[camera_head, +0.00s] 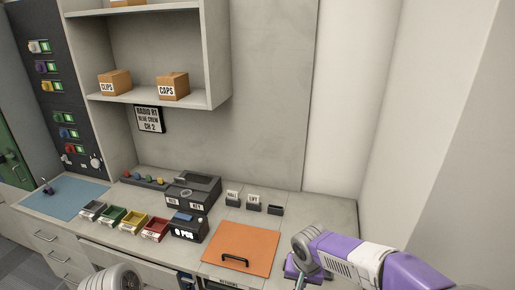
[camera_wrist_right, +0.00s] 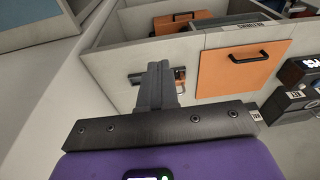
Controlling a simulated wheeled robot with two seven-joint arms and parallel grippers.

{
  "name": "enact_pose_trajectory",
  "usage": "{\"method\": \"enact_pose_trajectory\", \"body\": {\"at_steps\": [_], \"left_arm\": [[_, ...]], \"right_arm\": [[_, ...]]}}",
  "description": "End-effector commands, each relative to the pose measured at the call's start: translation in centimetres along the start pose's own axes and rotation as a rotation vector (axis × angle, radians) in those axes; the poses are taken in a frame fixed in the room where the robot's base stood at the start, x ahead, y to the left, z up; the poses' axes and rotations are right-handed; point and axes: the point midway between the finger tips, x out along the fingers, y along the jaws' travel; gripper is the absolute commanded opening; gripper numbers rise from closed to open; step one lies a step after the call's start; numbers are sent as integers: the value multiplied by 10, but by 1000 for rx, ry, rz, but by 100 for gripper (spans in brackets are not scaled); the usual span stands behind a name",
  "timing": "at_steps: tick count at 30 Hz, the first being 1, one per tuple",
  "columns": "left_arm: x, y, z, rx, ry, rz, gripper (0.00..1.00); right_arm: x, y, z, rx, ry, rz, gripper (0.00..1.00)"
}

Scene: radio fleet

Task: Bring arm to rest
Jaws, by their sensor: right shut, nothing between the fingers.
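My right arm (camera_head: 345,255), purple and white, comes in from the right edge in the head view and reaches over the right end of the counter. In the right wrist view my right gripper (camera_wrist_right: 159,78) has its dark fingers together with nothing between them. The gripper is beside the orange panel (camera_head: 240,250) with a black handle, apart from it as far as I can see. The panel also shows in the wrist view (camera_wrist_right: 225,72). A rounded grey-white part of my left arm (camera_head: 115,280) shows at the bottom edge; my left gripper is out of view.
The counter (camera_head: 325,215) holds colored bins (camera_head: 132,222), a dark device (camera_head: 193,190), a small display box (camera_head: 188,227) and small dark holders (camera_head: 254,205). A blue mat (camera_head: 65,197) lies at the left. A wall (camera_head: 420,140) bounds the right.

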Motion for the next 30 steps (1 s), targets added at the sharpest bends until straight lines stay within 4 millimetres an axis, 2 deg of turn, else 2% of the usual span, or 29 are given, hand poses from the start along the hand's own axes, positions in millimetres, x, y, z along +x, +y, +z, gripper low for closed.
{"method": "enact_pose_trajectory", "body": {"at_steps": [1,5,11,14,15,18,19,21,24,27,30], "left_arm": [[6,-2,-1,0,1,0,43],[14,-5,-2,0,3,0,43],[31,-11,-2,0,1,0,43],[45,-17,-3,0,1,0,43],[52,-19,-3,0,1,0,43],[67,-25,-4,0,2,0,43],[71,-26,-4,0,2,0,43],[79,-29,-4,0,2,0,43],[86,-32,-5,0,2,0,43],[89,-33,-5,0,1,0,43],[90,-34,-5,0,1,0,43]], "right_arm": [[21,0,6,-10,-21,-12,0],[64,-4,22,-40,-67,-60,0],[147,-6,61,-73,-146,-158,0],[206,-3,97,-71,-192,-226,0],[231,0,115,-63,-207,-255,0],[284,8,160,-34,-227,-310,0],[296,11,172,-24,-228,-320,0],[320,18,197,-3,-226,-332,0],[340,26,224,17,-219,-333,0],[350,32,239,27,-212,-327,0],[353,35,244,29,-204,-323,0]]}}
